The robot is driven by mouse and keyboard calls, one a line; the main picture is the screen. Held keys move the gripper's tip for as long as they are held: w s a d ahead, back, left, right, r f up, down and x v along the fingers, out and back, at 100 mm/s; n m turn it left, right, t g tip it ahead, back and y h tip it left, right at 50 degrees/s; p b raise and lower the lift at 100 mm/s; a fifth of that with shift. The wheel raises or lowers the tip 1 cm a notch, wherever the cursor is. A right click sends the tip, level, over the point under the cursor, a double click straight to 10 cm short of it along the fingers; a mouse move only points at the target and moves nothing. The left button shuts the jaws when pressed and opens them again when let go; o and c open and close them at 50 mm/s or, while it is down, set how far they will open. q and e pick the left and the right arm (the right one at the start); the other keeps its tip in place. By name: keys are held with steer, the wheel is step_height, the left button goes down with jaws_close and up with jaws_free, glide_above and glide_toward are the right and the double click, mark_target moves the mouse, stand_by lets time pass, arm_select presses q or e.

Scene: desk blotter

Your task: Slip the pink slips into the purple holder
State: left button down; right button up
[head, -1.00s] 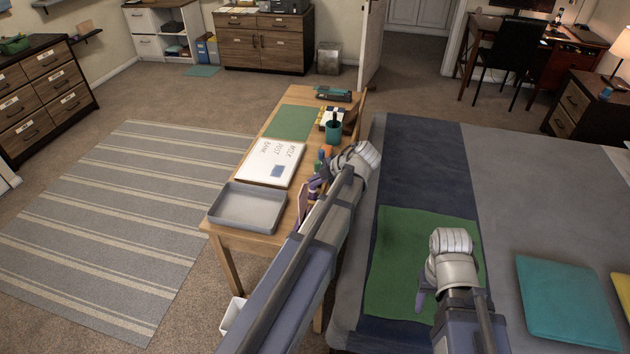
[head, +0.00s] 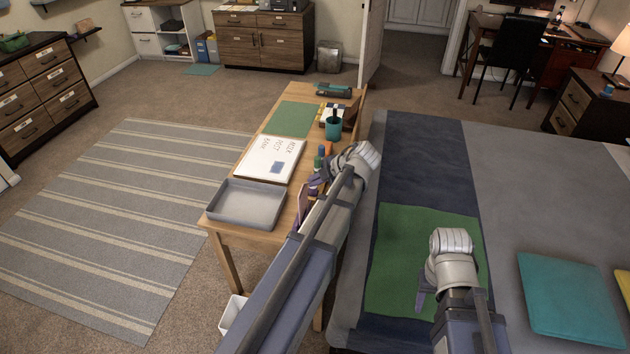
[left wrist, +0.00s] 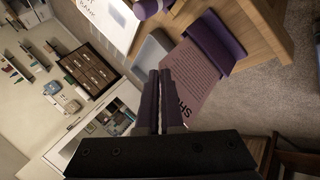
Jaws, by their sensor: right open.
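The purple holder (left wrist: 216,38) is at the upper right in the left wrist view, near the desk's edge. A pink slip (left wrist: 196,75) with printed lines and large letters extends from it toward my left gripper; how far it sits inside is unclear. In the head view, the pink slip (head: 301,206) shows beside my left arm, which hides most of the holder. My left gripper (left wrist: 158,78) has its fingers close together beside the slip's edge; whether they pinch it is unclear. My right gripper (head: 421,292) is open over the green mat, away from the slip.
A grey tray (head: 226,217) lies at the desk's near left corner, beside a white lettered board (head: 262,172). A teal cup (head: 333,131) and a green blotter (head: 291,119) are farther back. The green mat (head: 397,250) and teal cushion (head: 565,300) lie on the bed.

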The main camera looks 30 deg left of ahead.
arm_select(q)
steer(key=shift+f+b, duration=2.05)
steer(key=shift+f, duration=0.1)
steer(key=c, duration=1.5)
jaws_free()
steer(key=shift+c, duration=0.2)
steer(key=o, duration=0.5)
steer(key=shift+o, duration=0.2)
steer(key=w+p+v, duration=0.1)
steer(key=p+v, duration=0.4)
steer(key=v, duration=0.2)
steer(key=shift+s+d+r+p, duration=0.25)
steer(key=shift+s+p, duration=0.1)
steer(key=shift+s, duration=0.2)
